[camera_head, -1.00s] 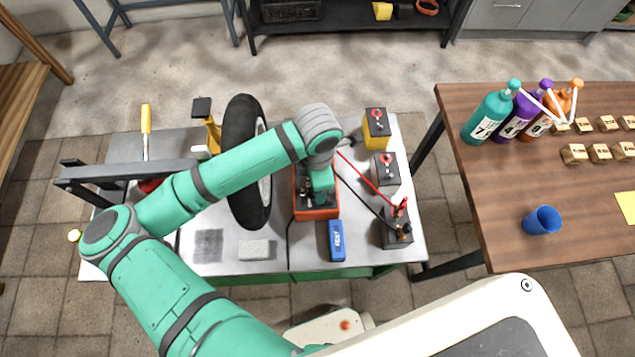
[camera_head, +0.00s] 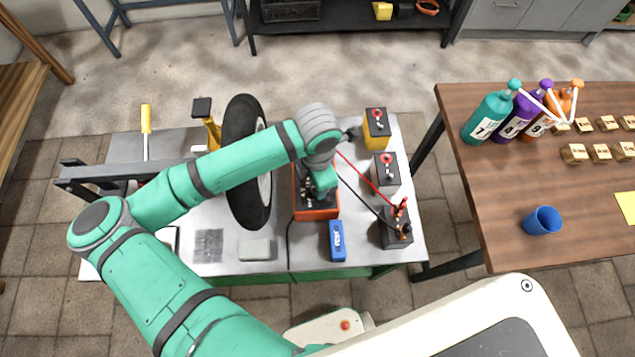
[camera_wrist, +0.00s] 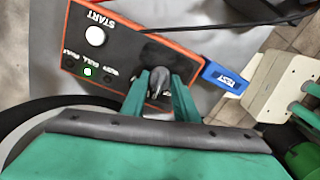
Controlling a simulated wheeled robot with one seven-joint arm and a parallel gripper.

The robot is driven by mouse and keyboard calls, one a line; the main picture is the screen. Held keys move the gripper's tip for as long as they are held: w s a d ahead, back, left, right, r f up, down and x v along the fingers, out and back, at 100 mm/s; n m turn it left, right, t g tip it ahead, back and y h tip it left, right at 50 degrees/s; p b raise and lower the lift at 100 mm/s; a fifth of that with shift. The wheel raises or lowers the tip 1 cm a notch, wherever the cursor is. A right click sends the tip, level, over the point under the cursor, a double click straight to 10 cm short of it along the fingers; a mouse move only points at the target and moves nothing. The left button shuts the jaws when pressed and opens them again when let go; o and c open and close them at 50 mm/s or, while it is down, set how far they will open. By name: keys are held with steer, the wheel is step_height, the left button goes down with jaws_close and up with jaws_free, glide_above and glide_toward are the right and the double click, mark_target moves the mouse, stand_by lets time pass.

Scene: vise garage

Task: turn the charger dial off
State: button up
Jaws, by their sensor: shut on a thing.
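The charger (camera_head: 316,206) is an orange-red box with a dark top panel, on the grey workbench right of the tyre. In the wrist view its panel (camera_wrist: 118,52) shows a START button (camera_wrist: 95,36), a lit green-white spot (camera_wrist: 87,72) and small lettering. My gripper (camera_wrist: 160,92) reaches down over the panel and is shut on the grey dial (camera_wrist: 157,86), one finger on each side. The fingers and the dark round shape behind them hide part of the dial, so its setting cannot be read. In the head view my wrist covers much of the charger.
Batteries (camera_head: 385,172) stand to the right, with red and black cables running from the charger. A tyre (camera_head: 246,165) stands upright to the left.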

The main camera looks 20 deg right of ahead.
steer(key=n, duration=0.5)
steer(key=shift+n, duration=2.5)
steer(key=o, duration=1.1)
steer(key=shift+c, duration=0.2)
steer(key=shift+r, duration=0.15)
step_height(320, 180, up, 11)
steer(key=shift+f, duration=0.2)
steer(key=shift+s+a, duration=0.1)
